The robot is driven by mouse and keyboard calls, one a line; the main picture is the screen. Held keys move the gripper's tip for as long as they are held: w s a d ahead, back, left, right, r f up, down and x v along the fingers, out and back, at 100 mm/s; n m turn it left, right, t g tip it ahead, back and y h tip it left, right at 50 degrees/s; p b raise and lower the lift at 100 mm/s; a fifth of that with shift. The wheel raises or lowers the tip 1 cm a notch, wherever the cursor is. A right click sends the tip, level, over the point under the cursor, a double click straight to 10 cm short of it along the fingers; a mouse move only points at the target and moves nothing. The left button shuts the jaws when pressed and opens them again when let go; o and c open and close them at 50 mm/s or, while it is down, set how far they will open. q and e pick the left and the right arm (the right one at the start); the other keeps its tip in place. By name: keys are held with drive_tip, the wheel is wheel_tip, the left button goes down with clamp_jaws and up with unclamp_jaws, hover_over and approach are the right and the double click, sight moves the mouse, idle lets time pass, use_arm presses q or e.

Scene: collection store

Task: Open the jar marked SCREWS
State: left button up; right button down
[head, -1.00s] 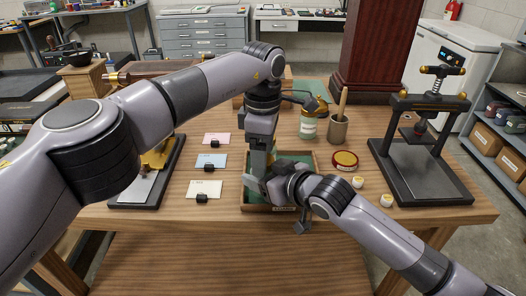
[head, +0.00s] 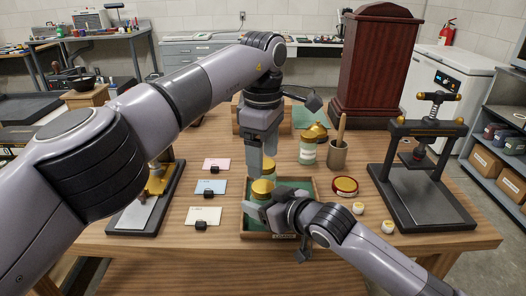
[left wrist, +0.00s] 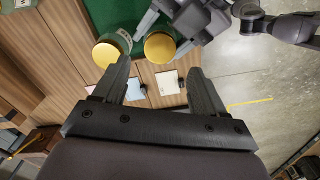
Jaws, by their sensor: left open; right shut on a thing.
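A jar with a gold lid (head: 262,187) stands in the green-lined tray (head: 315,228), and my right gripper (head: 258,207) is shut on it below the lid. In the left wrist view this gold lid (left wrist: 160,46) shows between the right gripper's fingers. A second gold-lidded jar (head: 269,164) is close behind it; its lid (left wrist: 106,54) and part of a label also show in the left wrist view. My left gripper (head: 258,168) points down above the held jar, open and empty. I cannot read SCREWS on either jar.
Behind the tray stand a pale green jar (head: 308,152) with a gold top and a cup (head: 338,155) holding a stick. A red-rimmed round tin (head: 345,186) and a black press (head: 420,160) are to the right. Cards (head: 204,215) with black clips lie left.

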sight(263, 186)
use_arm(q)
wheel_tip(263, 186, down, 6)
drive_tip(key=shift+f, duration=0.25)
drive_tip(key=c, duration=1.1)
drive_tip(key=shift+n, duration=1.8)
drive_tip(key=o, duration=1.2)
